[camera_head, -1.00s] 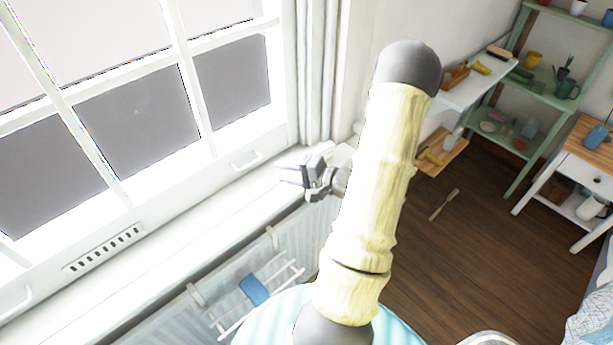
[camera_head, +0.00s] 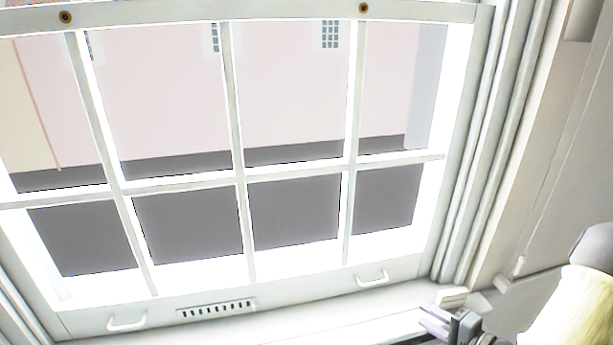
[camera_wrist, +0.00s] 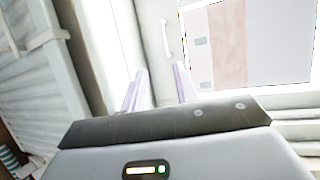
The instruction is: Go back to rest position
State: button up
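My gripper (camera_head: 436,324) shows at the bottom right of the head view, partly cut off by the lower edge. It is beside the white window sill (camera_head: 345,318). In the wrist view, the two pale fingers of my gripper (camera_wrist: 160,82) stand apart with nothing between them. The gripper is open and empty. Part of my arm, pale yellow with a dark joint, shows at the right edge of the head view.
A large white sash window (camera_head: 240,180) fills most of the head view, with two handles and a vent on its lower rail. White wall and trim (camera_head: 560,170) stand at the right. A ribbed white radiator (camera_wrist: 35,80) shows at the left of the wrist view.

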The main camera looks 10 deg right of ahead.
jog(key=w+a+r+n+g+h+p, duration=0.2)
jog(key=w+a+r+n+g+h, duration=0.1)
jog(key=w+a+n+g+h, duration=0.35)
jog(key=s+a+r+n+g, duration=0.2)
jog(key=s+a, duration=0.3)
jog(key=a, duration=0.3)
jog(key=s+a+r+n+g+p, duration=0.1)
jog(key=s+a+r+n+g, duration=0.1)
jog(key=s+a+n, duration=0.3)
jog(key=a+g, duration=0.1)
jog(key=a, duration=0.2)
jog(key=shift+r, duration=0.2)
jog(key=shift+n, duration=0.25)
jog(key=shift+c, duration=0.2)
dwell(0.9)
